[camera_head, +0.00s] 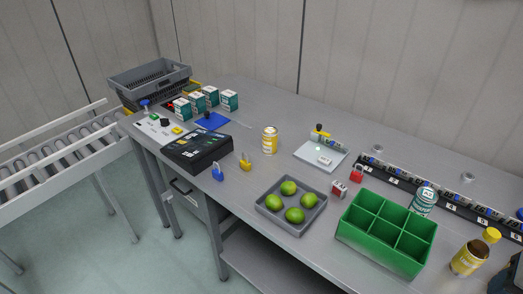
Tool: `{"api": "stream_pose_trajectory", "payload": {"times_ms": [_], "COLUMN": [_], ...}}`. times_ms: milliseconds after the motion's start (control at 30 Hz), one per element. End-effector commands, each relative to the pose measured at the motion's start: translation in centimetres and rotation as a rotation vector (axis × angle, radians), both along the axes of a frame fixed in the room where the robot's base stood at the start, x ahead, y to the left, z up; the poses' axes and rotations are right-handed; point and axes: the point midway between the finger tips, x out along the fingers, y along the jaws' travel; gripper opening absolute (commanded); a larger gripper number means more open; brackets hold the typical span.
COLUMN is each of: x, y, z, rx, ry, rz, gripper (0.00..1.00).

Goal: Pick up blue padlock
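The blue padlock (218,174) stands near the front edge of the grey table, at the right front corner of a black box-shaped device (197,150). Its shackle points up. A yellow padlock (246,163) stands close by, to its right and slightly behind. Nothing covers the blue padlock. My gripper cannot be made out. Only a dark shape, cut off by the frame, shows at the lower right corner, and I cannot tell what it is.
A grey tray (264,207) with several green fruits lies right of the padlocks, and a yellow can (270,141) stands behind. Boxes (229,101) and a grey crate (150,77) stand at the back left.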

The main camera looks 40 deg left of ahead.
Motion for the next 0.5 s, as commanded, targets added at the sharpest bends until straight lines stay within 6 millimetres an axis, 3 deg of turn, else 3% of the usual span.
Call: {"api": "stream_pose_trajectory", "payload": {"times_ms": [167,500], "x": [2.7,7.6], "y": [4.4,15.3], "z": [-0.3,-1.0], "rx": [0.135,0.424], "ry": [0.037,0.158], "rz": [-0.031,-0.140], "gripper": [0.53,0.53]}}
